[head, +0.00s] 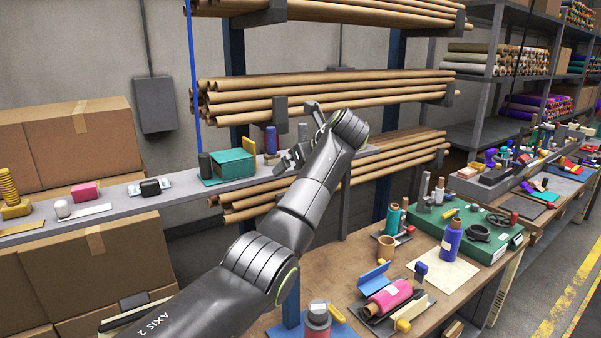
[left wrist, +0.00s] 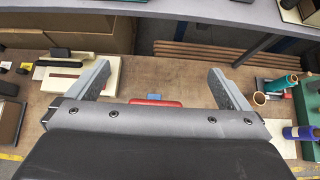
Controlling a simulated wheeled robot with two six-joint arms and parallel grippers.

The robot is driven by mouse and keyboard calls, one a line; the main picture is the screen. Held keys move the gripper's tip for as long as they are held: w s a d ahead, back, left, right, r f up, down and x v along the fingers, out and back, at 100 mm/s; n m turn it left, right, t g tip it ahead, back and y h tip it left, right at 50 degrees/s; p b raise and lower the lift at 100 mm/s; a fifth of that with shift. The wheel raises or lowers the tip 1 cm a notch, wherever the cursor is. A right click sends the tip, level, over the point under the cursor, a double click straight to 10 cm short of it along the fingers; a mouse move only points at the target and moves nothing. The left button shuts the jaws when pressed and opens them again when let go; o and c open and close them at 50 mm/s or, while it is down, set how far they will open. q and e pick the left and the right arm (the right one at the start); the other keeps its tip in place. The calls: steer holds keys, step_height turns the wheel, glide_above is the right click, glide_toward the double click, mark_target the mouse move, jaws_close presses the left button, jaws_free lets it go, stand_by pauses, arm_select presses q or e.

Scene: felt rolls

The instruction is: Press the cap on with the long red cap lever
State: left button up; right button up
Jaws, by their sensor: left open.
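My left arm crosses the head view from the bottom left, and its gripper (head: 298,142) is raised in front of the narrow shelf. In the left wrist view the gripper (left wrist: 160,72) is open, with nothing between its fingers. A red bar (left wrist: 155,102), which looks like the cap lever, shows just past the gripper body, with a small blue part (left wrist: 154,96) by it. The gripper body hides the rest. In the head view a blue post (head: 290,308) stands at the bottom beside a grey-topped red cylinder (head: 317,318), partly behind my arm. My right gripper is not in view.
The workbench (head: 348,262) holds a pink roll (head: 390,296), a purple roll (head: 451,238), a tan cup (head: 386,248) and a green case (head: 490,250). A teal box (head: 233,163) sits on the narrow shelf near my gripper. Racked cardboard tubes (head: 340,90) are behind.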

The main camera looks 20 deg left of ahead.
arm_select(q)
step_height(320, 180, up, 7)
steer(key=s+d, duration=0.1)
stand_by(0.7)
steer(key=shift+d, duration=0.1)
steer(key=b+v, duration=0.5)
steer(key=v, duration=1.2)
steer(key=shift+d, duration=0.2)
